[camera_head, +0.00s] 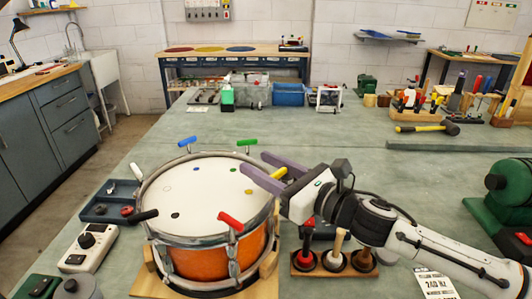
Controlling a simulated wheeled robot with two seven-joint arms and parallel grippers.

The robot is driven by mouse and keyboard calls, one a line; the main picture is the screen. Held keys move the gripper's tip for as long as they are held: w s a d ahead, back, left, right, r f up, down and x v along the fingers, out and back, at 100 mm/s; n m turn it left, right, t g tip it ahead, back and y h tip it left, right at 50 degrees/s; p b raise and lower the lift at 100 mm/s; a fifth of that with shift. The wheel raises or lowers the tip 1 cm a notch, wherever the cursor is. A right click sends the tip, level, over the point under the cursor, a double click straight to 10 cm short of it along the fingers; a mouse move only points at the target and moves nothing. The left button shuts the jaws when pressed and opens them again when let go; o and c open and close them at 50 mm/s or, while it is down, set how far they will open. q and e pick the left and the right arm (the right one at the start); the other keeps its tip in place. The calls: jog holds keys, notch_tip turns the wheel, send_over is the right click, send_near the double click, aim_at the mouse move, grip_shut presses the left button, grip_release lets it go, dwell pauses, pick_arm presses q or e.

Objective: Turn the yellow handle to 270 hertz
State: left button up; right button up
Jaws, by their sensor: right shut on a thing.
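The drum (205,205) has a white head with several small coloured dots and an orange shell. The yellow handle (279,173) is at the drum's right rim, partly hidden between the purple fingers of my right gripper (262,172). My right gripper is shut on it, its arm coming in from the right. Other handles around the rim are blue (187,142), green (247,142), red (231,221) and black (143,215). A small meter box (90,245) with a dial stands left of the drum. My left gripper is not in view.
A wooden rack (335,262) with several mallets stands below my right arm. A printed card (437,283) lies at the front right; its number is hard to read. A green machine (508,190) is at the right edge. A yellow-black hammer (427,129) lies farther back.

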aim_at(280, 175)
jog(key=shift+s+n+g+y, duration=0.1)
jog(key=shift+n+g+y, duration=0.5)
jog(key=shift+n+g, duration=0.15)
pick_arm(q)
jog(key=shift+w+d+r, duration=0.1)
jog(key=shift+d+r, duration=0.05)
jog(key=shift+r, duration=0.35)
pick_arm(e)
jog(key=shift+s+a+n+g+y, duration=0.25)
jog(key=shift+n+g+y, duration=0.3)
jog(key=shift+g, duration=0.4)
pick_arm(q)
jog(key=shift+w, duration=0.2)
pick_arm(e)
jog(key=o, duration=1.1)
jog(key=shift+c, duration=0.2)
jog(key=b+v, duration=0.1)
jog(key=v, duration=0.8)
jog(key=shift+s+d+b, duration=0.15)
jog(key=shift+d+b, duration=0.25)
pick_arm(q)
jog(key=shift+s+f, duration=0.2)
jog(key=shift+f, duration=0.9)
pick_arm(e)
jog(key=shift+s+d, duration=0.15)
jog(key=shift+d, duration=0.1)
